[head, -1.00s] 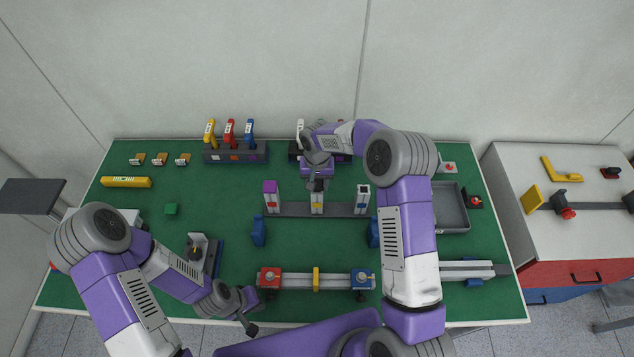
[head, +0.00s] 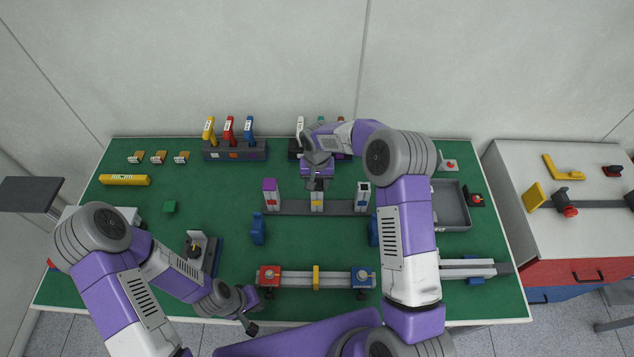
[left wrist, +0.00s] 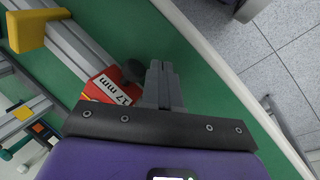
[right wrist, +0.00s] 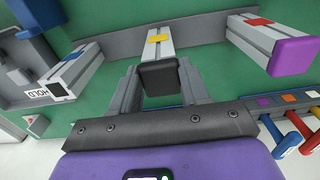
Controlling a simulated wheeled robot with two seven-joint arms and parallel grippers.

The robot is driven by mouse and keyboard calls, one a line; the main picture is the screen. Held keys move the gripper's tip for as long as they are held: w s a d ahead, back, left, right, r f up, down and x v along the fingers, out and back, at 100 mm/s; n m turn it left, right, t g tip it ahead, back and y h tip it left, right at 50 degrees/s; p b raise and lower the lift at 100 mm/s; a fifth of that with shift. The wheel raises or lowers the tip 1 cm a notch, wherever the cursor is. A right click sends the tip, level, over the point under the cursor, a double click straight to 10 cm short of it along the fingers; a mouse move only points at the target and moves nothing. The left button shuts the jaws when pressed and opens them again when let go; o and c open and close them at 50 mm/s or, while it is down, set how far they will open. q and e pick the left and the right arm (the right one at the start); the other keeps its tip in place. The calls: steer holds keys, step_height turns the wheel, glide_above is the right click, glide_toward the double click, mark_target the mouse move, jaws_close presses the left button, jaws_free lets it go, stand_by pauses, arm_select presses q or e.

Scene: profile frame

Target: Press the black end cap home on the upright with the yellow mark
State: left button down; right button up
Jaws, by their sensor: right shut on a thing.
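The upright with the yellow mark (head: 317,203) is the middle one of three standing on a grey rail. It also shows in the right wrist view (right wrist: 160,41). The black end cap (right wrist: 160,76) is at the top end of this upright, between the fingers of my right gripper (right wrist: 162,88). My right gripper (head: 317,183) is over the upright and shut on the cap. I cannot tell whether a gap is left between cap and upright. My left gripper (head: 250,326) is near the table's front edge, its fingers together and empty in the left wrist view (left wrist: 162,84).
A purple-capped upright (right wrist: 293,54) with a red mark and an open-topped upright (head: 362,199) with a blue mark flank the middle one. Tool racks (head: 235,152) stand behind. A beam (head: 300,281) with red and blue blocks lies in front. A grey tray (head: 452,224) is at the right.

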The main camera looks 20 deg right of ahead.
mark_target(317, 185)
steer(key=o, duration=1.1)
steer(key=shift+r, duration=0.15)
arm_select(q)
steer(key=shift+f, duration=0.15)
arm_select(e)
step_height(317, 185, up, 7)
steer(key=shift+r, duration=0.15)
